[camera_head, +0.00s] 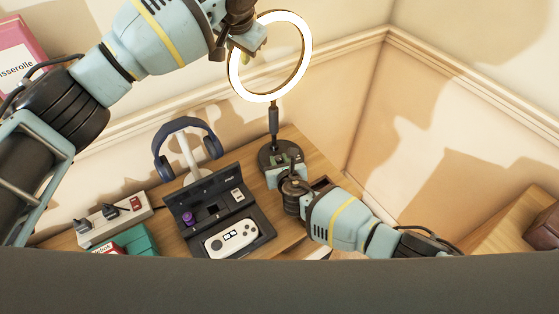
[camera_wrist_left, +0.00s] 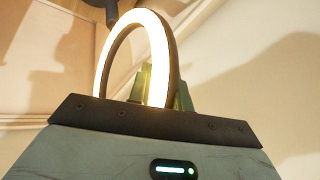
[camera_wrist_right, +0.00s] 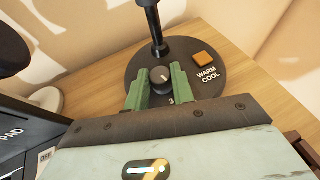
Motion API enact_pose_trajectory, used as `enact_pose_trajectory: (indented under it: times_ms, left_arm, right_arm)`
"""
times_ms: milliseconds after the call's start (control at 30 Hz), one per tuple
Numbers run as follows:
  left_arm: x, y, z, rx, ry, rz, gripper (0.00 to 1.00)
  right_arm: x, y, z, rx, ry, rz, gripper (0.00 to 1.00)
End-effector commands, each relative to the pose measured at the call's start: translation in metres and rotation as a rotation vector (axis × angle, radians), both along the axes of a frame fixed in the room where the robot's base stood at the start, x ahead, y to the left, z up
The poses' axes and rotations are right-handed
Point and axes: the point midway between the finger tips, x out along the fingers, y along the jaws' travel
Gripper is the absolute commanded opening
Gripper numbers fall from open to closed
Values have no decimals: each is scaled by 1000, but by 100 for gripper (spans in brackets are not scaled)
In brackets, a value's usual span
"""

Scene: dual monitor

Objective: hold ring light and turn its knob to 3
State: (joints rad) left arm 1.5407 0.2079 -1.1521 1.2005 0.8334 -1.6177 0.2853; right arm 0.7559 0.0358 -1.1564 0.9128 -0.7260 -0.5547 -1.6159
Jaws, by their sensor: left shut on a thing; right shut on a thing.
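The ring light's lit ring (camera_head: 306,45) stands on a thin pole (camera_head: 273,120) with a round black base (camera_head: 268,156) on the desk. My left gripper (camera_head: 245,56) is shut on the ring's left side. In the left wrist view the glowing ring (camera_wrist_left: 158,55) passes between the green fingers (camera_wrist_left: 155,88). My right gripper (camera_head: 284,168) is low at the base. In the right wrist view its fingers (camera_wrist_right: 160,84) are on either side of the small black knob (camera_wrist_right: 161,74). A white "3" shows on the base just below the knob. The exact direction of the knob's white mark is hard to tell.
An orange switch (camera_wrist_right: 205,58) marked WARM COOL sits on the base. Left of the lamp are an open black case (camera_head: 178,216) with a white controller (camera_head: 231,238), headphones (camera_head: 161,167) on a stand, and a power strip (camera_head: 112,222). Walls stand close behind.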

Motion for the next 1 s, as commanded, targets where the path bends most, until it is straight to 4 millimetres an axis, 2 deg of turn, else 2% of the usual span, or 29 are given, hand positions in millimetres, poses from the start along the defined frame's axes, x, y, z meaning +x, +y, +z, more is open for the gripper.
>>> enact_pose_trajectory:
  times_ms: [167,500,833,867,1000]
  left_arm:
    - [0,0,0,0,-1,0,0]
    - [0,0,1,0,-1,0,0]
    - [0,0,1,0,-1,0,0]
    - [0,0,1,0,-1,0,0]
    - [0,0,0,0,-1,0,0]
  right_arm:
    - [0,3,0,2,2,-46,1]
    - [-1,4,0,0,2,-260,1]
    - [-1,4,0,0,1,-275,1]
    - [-1,4,-1,-1,1,-275,25]
    - [-1,4,0,-1,1,-274,44]
